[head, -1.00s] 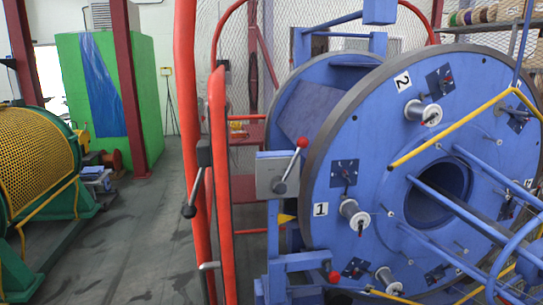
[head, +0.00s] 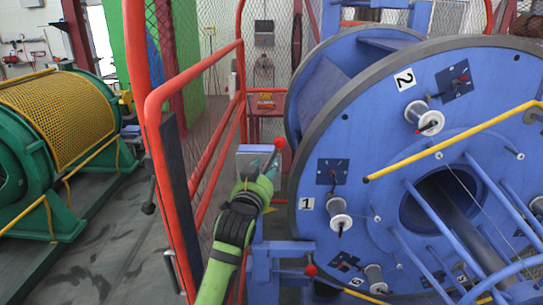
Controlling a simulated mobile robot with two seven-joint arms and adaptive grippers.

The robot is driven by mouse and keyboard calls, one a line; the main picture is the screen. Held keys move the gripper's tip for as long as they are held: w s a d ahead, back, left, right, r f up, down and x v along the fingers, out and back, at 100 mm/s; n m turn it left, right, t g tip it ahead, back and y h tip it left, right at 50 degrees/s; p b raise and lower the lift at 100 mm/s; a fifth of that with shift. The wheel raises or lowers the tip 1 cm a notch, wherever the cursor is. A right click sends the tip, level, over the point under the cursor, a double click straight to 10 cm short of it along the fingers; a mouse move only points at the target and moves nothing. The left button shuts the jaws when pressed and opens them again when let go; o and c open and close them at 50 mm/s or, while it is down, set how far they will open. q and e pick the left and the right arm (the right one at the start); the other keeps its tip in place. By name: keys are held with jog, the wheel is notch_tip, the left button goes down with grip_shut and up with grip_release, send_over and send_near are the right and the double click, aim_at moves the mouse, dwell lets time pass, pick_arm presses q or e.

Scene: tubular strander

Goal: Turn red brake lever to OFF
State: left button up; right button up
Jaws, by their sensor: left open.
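The red brake lever (head: 279,143) has a red ball knob and tilts up and to the right. It is mounted on a grey box (head: 246,151) at the left edge of the big blue strander wheel. My left gripper (head: 268,168) is open, in front of the box and just below the knob. It hides the lever's hub and most of its shaft. I cannot tell whether the fingers touch the lever. My right gripper is not in view.
A red tubular guard frame with mesh (head: 196,73) stands close to the left of my arm. The blue wheel (head: 385,150) with bobbins fills the right side. A second red knob (head: 311,270) is low beside it. A green machine (head: 45,190) stands far left, with clear floor between.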

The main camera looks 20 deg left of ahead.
aim_at(271, 161)
pick_arm(q)
jog(key=w+p, duration=0.1)
jog(key=w, duration=0.3)
jog(key=shift+w, duration=0.4)
jog(key=shift+w+f+p, duration=0.1)
jog(key=shift+w+p, duration=0.4)
jog(key=shift+w, duration=0.5)
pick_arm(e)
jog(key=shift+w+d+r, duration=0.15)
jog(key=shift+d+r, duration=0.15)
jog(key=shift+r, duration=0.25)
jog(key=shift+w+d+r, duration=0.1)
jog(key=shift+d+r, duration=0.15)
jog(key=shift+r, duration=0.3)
pick_arm(q)
grip_shut()
